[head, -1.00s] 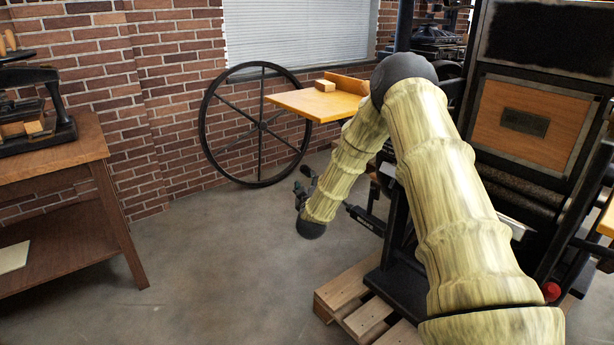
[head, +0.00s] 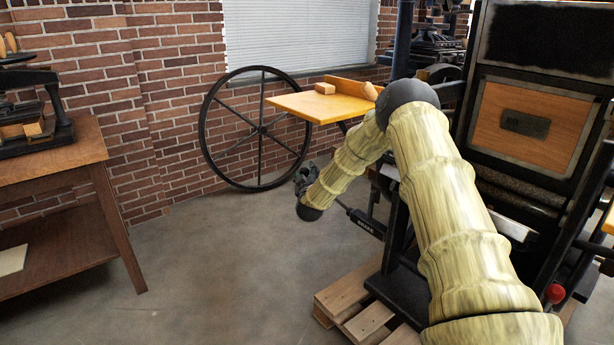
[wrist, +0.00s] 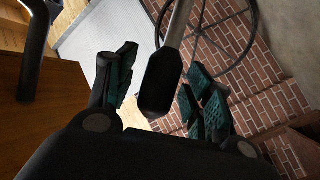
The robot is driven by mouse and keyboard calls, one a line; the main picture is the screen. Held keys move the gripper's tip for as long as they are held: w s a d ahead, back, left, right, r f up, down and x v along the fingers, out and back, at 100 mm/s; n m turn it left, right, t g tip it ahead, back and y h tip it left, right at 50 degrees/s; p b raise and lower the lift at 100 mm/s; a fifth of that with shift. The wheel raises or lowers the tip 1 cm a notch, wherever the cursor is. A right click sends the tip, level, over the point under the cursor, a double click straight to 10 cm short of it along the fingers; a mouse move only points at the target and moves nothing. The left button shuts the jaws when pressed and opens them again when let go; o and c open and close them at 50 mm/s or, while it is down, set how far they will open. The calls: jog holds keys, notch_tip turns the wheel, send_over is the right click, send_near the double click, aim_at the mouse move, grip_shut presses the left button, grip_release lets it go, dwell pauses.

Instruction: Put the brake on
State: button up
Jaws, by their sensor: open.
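A black bar with pale lettering that looks like "BRAKE" (head: 367,223) juts from the left side of the dark press (head: 398,245). My gripper (head: 304,178) is beyond and left of it, partly hidden behind my arm's end. In the wrist view a black handle (wrist: 160,82) on a metal rod lies between the spread fingers of my gripper (wrist: 163,92). The fingers are open, with green pads, and show gaps to the handle. Whether this handle belongs to the lettered bar cannot be told.
A large spoked wheel (head: 204,140) leans near the brick wall. A yellow board (head: 310,105) juts out above my gripper. A wooden pallet (head: 335,296) lies under the press. A red knob (head: 555,293) is at the right. The floor between table (head: 110,210) and press is clear.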

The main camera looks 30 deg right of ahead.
grip_shut()
jog(key=shift+a+f, duration=0.45)
jog(key=shift+f, duration=0.05)
jog(key=a+f+n+t+b, duration=0.2)
jog(key=a+f, duration=0.3)
jog(key=f, duration=0.3)
jog(key=s+a+f+n+t+b, duration=0.1)
jog(key=a+f+n+b, duration=0.3)
jog(key=f, duration=0.5)
jog(key=shift+a+f+n+t+b, duration=0.2)
jog(key=shift+a+n+t+b, duration=0.15)
jog(key=shift+a+t, duration=0.25)
jog(key=shift+a+f, duration=0.2)
grip_release()
